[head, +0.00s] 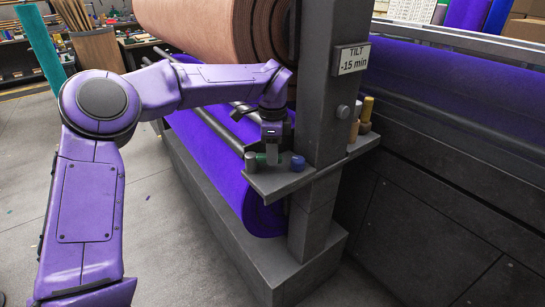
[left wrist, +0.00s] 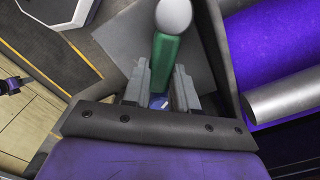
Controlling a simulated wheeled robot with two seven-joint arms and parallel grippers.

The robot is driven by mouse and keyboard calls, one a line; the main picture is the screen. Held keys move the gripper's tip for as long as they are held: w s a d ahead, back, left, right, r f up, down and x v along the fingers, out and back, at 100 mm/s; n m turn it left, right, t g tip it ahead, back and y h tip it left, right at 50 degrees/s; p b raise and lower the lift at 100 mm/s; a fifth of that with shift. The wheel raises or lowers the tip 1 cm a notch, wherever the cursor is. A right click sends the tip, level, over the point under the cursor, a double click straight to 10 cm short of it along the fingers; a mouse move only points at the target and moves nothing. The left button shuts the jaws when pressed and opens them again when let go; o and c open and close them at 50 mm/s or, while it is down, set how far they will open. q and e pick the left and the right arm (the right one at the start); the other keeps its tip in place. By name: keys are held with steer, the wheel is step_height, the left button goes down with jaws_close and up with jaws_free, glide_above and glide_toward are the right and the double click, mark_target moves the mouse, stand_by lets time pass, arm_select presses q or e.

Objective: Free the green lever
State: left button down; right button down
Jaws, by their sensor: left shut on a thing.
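The green lever (left wrist: 165,58) shows in the left wrist view as a green bar with a pale round knob (left wrist: 173,14) on its far end. My left gripper (left wrist: 160,72) has one finger on each side of the bar and is shut on it. In the head view my left gripper (head: 271,156) points down at the grey shelf (head: 285,180) on the post. Only a small bit of green shows there beside the fingers, so most of the lever is hidden. My right gripper is in neither view.
A blue knob (head: 298,162) stands on the shelf just right of my gripper. The grey post (head: 322,110) bears a TILT sign (head: 351,59). A purple felt roll (head: 225,165) lies behind the shelf, below a pinkish-brown roll (head: 190,28). Open floor (head: 150,230) lies left.

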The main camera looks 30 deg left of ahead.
arm_select(q)
steer(key=shift+s+f, duration=0.1)
steer(key=shift+f, duration=0.1)
steer(key=c, duration=1)
jaws_free()
steer(key=shift+o, duration=0.6)
steer(key=shift+a, duration=0.1)
step_height(320, 180, up, 11)
steer(key=shift+f, duration=0.2)
